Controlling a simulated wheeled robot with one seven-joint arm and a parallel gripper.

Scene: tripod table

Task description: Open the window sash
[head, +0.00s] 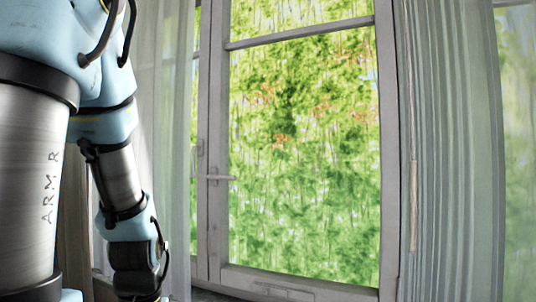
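The window sash (304,30) is a grey-white frame with glass panes and one crossbar, seen in the middle of the head view. Green foliage shows through its glass. A handle (220,177) sticks out to the right from the stile at the sash's left side, about mid-height. The sash appears to sit in the window frame; I cannot tell whether it is latched. My arm hangs down at the left of the view, apart from the handle in the picture. My gripper is below the bottom edge and does not show.
A sheer pale curtain (168,110) hangs left of the sash, partly behind my arm. A thicker grey-green curtain (455,150) hangs at the right, close to the sash's right edge. A window sill (205,294) shows at the bottom. A second pane is at the far right.

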